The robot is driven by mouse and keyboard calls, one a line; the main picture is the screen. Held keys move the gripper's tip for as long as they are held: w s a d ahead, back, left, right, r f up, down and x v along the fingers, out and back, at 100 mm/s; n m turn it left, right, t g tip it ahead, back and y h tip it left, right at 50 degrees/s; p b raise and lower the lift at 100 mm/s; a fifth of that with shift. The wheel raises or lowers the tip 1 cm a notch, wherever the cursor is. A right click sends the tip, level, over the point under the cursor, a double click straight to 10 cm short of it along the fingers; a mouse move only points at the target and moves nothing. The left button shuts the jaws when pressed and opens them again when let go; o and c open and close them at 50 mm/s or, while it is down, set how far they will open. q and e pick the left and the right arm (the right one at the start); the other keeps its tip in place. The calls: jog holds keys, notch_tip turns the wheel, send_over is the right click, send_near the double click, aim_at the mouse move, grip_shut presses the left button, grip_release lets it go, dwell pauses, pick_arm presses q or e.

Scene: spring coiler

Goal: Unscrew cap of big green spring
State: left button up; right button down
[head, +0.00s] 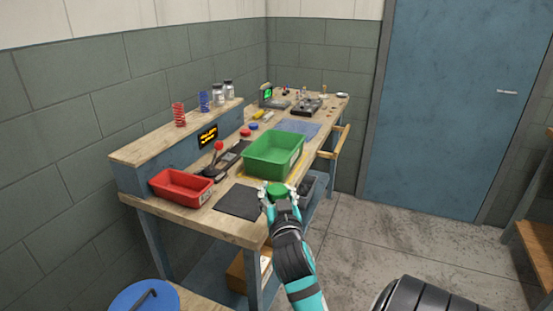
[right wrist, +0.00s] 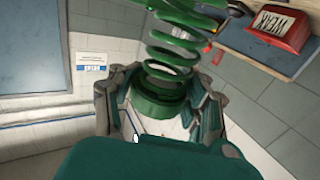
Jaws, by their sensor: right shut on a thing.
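My right gripper (head: 278,190) is at the front edge of the workbench, with its fingers closed around a round green cap (head: 277,188). In the right wrist view the gripper (right wrist: 160,108) has fingers on both sides of the green cap (right wrist: 160,104). The coils of the big green spring (right wrist: 172,68) extend from the cap towards the top edge of that view, where they are cut off. I cannot tell whether the thread is loose. My left gripper is in neither view.
A green bin (head: 273,155) stands on the workbench just beyond my right gripper. A red bin (head: 181,186) and a dark mat (head: 240,202) are to the left. Red (head: 179,115) and blue (head: 204,101) springs stand on the shelf.

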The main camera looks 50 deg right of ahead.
dwell(0.3)
jog(key=s+a+f+n+t+y, duration=0.1)
jog(key=s+a+f+n+y, duration=0.1)
jog(key=a, duration=0.8)
jog(key=s+a+f+n+t+y, duration=0.2)
jog(key=a+n+y, duration=0.2)
jog(key=a, duration=0.6)
jog(key=s+a+f+n+t+y, duration=0.1)
jog(key=s+a+f+n+y, duration=0.1)
jog(key=a+y, duration=0.4)
jog(key=a+f, duration=0.1)
jog(key=a, duration=0.3)
jog(key=shift+s+n+t+y+p, duration=0.25)
jog(key=shift+n+t+y+p, duration=0.05)
jog(key=shift+n+t+p, duration=0.1)
